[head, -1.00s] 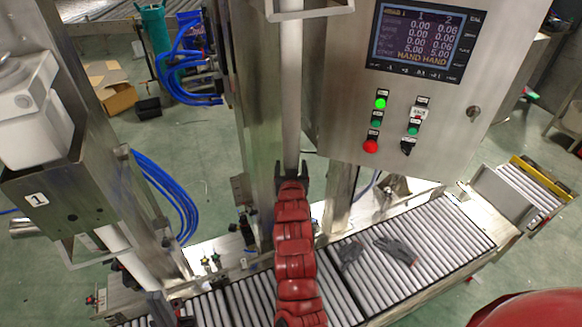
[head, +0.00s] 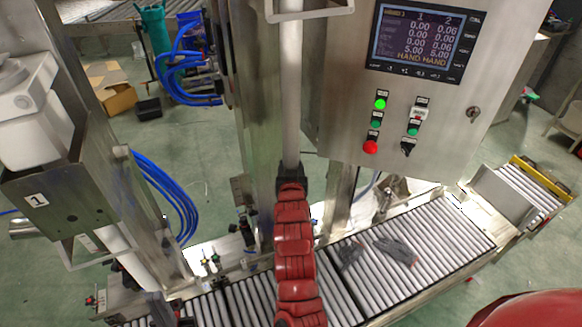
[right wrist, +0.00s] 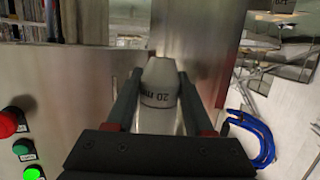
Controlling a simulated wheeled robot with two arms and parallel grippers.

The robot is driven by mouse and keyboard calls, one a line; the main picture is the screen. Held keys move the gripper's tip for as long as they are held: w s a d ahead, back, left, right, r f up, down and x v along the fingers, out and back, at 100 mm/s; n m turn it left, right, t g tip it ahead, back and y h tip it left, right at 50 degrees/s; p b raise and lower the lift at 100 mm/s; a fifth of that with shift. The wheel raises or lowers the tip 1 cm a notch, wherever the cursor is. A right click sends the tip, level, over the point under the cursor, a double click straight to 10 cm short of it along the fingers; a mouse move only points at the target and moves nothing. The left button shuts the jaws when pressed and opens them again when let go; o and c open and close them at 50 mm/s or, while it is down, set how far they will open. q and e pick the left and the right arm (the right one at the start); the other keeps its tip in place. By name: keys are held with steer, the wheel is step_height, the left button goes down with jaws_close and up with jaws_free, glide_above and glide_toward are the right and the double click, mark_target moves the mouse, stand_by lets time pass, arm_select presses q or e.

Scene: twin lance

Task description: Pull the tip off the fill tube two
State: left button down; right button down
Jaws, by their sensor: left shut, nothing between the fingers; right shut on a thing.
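Fill tube two (head: 291,110) is the pale vertical tube in the upper middle of the head view. My right gripper (head: 291,170) is at its lower end, at the top of my red arm. In the right wrist view, my right gripper (right wrist: 158,100) is shut on a pale tapered tip (right wrist: 159,88) marked "20 mm", with one finger on each side. The tip is hidden by the gripper in the head view.
A roller conveyor (head: 430,240) runs below, with grey gloves (head: 395,250) on it. A control cabinet (head: 340,120) stands right of the tube. A machine column labelled 1 (head: 75,190) and blue hoses (head: 170,190) are at left.

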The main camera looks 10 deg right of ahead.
steer(key=shift+f+b, duration=0.75)
steer(key=shift+b, duration=0.05)
stand_by(0.5)
steer(key=shift+f+b, duration=1.55)
steer(key=shift+f, duration=0.05)
